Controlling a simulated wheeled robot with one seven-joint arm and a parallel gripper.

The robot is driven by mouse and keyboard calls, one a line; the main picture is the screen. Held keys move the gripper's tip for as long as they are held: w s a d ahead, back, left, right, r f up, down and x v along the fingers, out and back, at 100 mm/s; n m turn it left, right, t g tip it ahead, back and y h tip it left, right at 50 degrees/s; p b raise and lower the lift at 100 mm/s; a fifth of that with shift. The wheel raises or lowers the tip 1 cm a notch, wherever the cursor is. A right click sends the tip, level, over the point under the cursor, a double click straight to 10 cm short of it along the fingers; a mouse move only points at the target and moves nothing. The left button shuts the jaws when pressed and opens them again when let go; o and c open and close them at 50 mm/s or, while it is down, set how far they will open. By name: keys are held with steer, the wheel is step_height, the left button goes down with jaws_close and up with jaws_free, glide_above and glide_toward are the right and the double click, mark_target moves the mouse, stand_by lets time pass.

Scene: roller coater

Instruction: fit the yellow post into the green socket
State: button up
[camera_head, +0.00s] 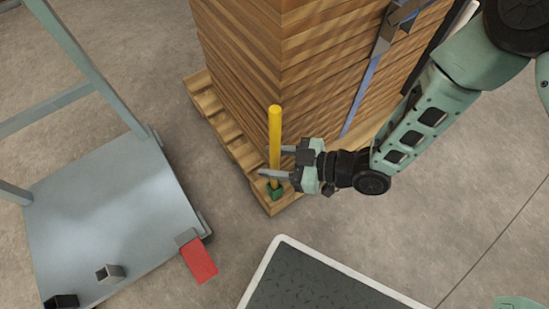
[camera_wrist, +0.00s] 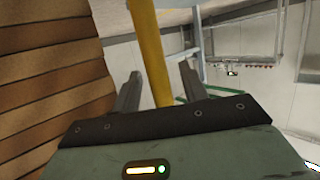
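The yellow post (camera_head: 275,130) stands upright at the corner of the wooden pallet. Its lower end meets the green socket (camera_head: 272,193), and no gap shows between them. How deep it sits is hard to tell. My gripper (camera_head: 273,161) reaches in from the right, low on the post, with a finger on each side of it. In the wrist view the post (camera_wrist: 151,50) rises between the two fingers (camera_wrist: 158,92), with a visible gap to both, so the gripper is open around it. The socket cannot be made out in the wrist view.
A tall stack of wooden boards (camera_head: 240,50) stands on the pallet (camera_head: 216,117) just behind the post. A grey-blue cart (camera_head: 110,205) is at the left, with a red piece (camera_head: 199,261) at its edge. A dark mat with a pale rim (camera_head: 318,285) lies in front.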

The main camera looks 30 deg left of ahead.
steer(key=shift+d, duration=0.1)
stand_by(0.4)
steer(key=p+v, duration=0.5)
steer(key=v, duration=1.2)
steer(key=shift+p, duration=0.3)
steer(key=shift+d+r, duration=0.1)
